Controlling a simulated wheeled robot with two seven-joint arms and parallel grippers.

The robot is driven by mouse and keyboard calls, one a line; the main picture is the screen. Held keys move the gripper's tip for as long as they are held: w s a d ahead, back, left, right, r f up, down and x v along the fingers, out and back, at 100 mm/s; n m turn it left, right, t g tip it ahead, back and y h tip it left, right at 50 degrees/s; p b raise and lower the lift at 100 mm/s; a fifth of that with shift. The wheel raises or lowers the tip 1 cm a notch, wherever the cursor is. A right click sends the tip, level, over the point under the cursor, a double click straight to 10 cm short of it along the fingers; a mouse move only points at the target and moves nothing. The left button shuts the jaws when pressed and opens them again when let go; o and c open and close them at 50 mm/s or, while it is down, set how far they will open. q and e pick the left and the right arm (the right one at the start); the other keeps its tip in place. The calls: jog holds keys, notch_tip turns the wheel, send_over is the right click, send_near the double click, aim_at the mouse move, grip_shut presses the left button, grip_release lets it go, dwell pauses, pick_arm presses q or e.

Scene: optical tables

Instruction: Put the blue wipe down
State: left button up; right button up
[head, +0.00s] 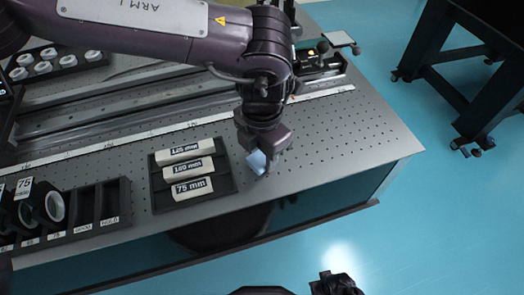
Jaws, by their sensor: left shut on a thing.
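The blue wipe (257,161) is a small pale blue piece at the fingertips of my left gripper (263,160). The gripper is shut on it and points down over the perforated optical table (330,145), to the right of the black tray. Part of the wipe is hidden by the fingers. I cannot tell whether the wipe touches the table top.
A black tray (233,188) with several labelled white blocks lies just left of the gripper. A black slotted rack (125,216) stands at lower left. Long rails (130,107) run behind. The table top to the right is bare, up to its edge.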

aim_at(262, 157)
pick_arm(q)
jog(key=shift+f, duration=0.1)
jog(key=o, duration=0.9)
jog(key=shift+o, duration=0.2)
pick_arm(e)
jog(key=shift+w+r, duration=0.1)
pick_arm(q)
jog(key=shift+r, duration=0.25)
notch_tip(262, 157, up, 12)
jog(key=shift+p, duration=0.4)
pick_arm(e)
jog(key=shift+s+d+f, duration=0.15)
jog(key=shift+s+f, duration=0.4)
jog(key=shift+s, duration=0.3)
pick_arm(q)
jog(key=shift+f, duration=0.1)
pick_arm(e)
jog(key=shift+s, duration=0.1)
